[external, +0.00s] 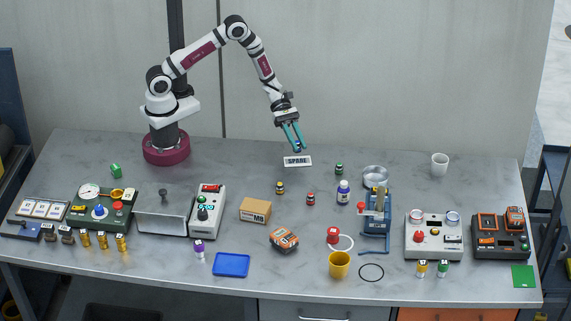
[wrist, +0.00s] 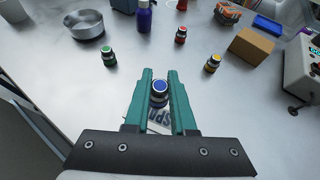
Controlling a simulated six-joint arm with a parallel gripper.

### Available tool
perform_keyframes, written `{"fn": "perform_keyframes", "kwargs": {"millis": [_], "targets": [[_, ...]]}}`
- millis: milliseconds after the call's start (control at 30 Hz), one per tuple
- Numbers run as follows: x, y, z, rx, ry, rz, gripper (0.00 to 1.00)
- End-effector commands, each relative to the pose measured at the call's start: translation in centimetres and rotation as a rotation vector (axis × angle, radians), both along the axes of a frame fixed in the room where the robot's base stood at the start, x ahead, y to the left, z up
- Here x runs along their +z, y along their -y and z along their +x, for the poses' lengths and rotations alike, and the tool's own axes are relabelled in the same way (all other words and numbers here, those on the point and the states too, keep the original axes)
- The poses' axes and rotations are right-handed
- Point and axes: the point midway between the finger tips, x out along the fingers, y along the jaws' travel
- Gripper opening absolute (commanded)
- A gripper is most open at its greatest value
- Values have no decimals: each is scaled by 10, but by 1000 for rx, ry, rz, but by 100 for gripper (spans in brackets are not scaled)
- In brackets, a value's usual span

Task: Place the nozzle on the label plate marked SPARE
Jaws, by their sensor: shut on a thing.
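My gripper (external: 298,147) is shut on a small dark nozzle with a blue top, held upright between the teal fingertips in the wrist view (wrist: 160,94). In the external view the nozzle is mostly hidden by the fingers. The white label plate marked SPARE (external: 297,161) lies flat on the table just below the fingertips. In the wrist view the plate (wrist: 160,122) shows between the fingers, partly covered by them and the nozzle. The nozzle appears to be above the table near the plate; I cannot tell the exact gap.
Similar small pieces with green (external: 339,168), yellow (external: 280,187) and red (external: 311,198) markings stand nearby. A blue bottle (external: 343,191), a round metal dish (external: 375,178) and a cardboard box (external: 255,210) stand farther forward. The table left of the plate is clear.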

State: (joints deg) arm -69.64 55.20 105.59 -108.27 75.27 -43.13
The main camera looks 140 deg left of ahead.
Motion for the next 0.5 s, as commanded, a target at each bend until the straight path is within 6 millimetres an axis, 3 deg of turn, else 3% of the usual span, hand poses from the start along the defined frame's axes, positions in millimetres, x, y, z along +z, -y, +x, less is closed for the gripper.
{"fn": "perform_keyframes", "kwargs": {"millis": [200, 500], "targets": [[-38, -3, -1, -1, -2, -4, 0], [-43, -3, -1, -2, -1, -1, 0]]}}
